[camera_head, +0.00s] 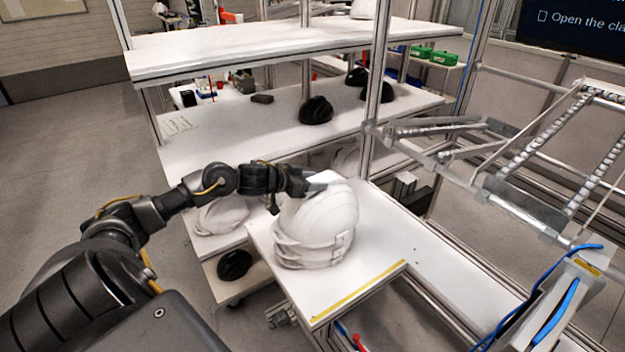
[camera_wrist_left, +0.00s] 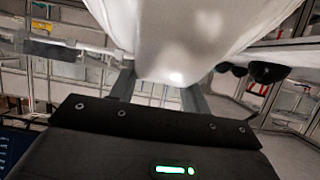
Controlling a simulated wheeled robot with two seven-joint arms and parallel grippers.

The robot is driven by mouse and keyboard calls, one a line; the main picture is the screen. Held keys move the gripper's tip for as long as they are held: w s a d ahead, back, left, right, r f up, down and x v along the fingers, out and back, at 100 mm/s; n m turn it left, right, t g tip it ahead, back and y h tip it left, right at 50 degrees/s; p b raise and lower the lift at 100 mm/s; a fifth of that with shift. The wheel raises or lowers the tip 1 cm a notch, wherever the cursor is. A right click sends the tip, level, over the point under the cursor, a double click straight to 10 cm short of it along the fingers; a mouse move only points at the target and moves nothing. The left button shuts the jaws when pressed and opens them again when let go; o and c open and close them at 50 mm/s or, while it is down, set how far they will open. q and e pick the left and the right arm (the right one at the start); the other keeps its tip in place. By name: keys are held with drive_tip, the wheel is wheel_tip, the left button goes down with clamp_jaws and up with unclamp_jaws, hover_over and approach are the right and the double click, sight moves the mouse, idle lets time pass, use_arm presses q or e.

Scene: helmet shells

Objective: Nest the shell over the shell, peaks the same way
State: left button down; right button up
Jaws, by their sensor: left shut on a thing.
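White helmet shells (camera_head: 322,222) sit at the near end of the white table (camera_head: 338,296). Layered rims show low on their near side, so one shell appears to lie over another; how far they overlap is hard to tell. My left gripper (camera_head: 318,187) reaches in from the left and is shut on the upper white shell near its top. In the left wrist view, the white shell (camera_wrist_left: 180,40) fills the upper middle, between the two fingers of my left gripper (camera_wrist_left: 160,95). The peak directions are not clear. My right gripper is not in view.
Another white shell (camera_head: 222,214) rests on the shelf left of the table. Black shells (camera_head: 316,110) sit on the shelf behind, and one (camera_head: 234,264) lies lower left. A metal post (camera_head: 376,90) stands behind the table. The table is bare to the right.

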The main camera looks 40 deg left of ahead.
sight(292, 205)
use_arm(q)
drive_tip(key=shift+f+b, duration=0.35)
drive_tip(key=shift+f, duration=0.35)
drive_tip(key=c, duration=0.7)
unclamp_jaws()
drive_tip(key=shift+o, duration=0.4)
drive_tip(key=shift+s+a, duration=0.25)
drive_tip(key=shift+s, duration=0.35)
drive_tip(key=b+v, duration=0.1)
drive_tip(key=v, duration=0.5)
drive_tip(key=shift+s+r+b, duration=0.15)
drive_tip(key=shift+s+b, duration=0.05)
drive_tip(key=shift+b, duration=0.2)
drive_tip(key=shift+v, duration=1.55)
drive_tip(key=shift+d+r, duration=0.1)
drive_tip(key=shift+r, duration=0.1)
